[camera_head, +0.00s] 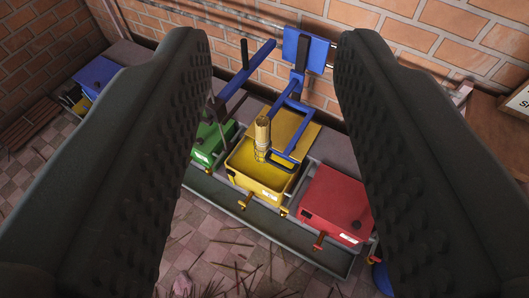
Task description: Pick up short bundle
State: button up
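The short bundle (262,138) looks like a small tan-yellow upright cylinder. It stands at the open yellow box (241,178), near its back left inside. Its lower end is partly hard to make out against the yellow walls. My gripper (273,60) shows as two large dark fingers with knobbed inner pads, one at each side of the picture. The fingers are wide apart with nothing between them. The bundle lies beyond the fingers, in the gap between them and slightly left of the middle, not touched.
A green box (209,146) stands left of the yellow one and a red box (334,206) right of it, all in a grey trough (258,226). Blue lever arms (246,73) rise behind and beside the bundle. A brick wall closes the back. Thin sticks litter the tiled floor in front.

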aim_at(262, 123)
jog(key=k, duration=1.05)
jog(key=u, duration=0.45)
jog(key=i, duration=2.3)
jog(key=z, duration=0.85)
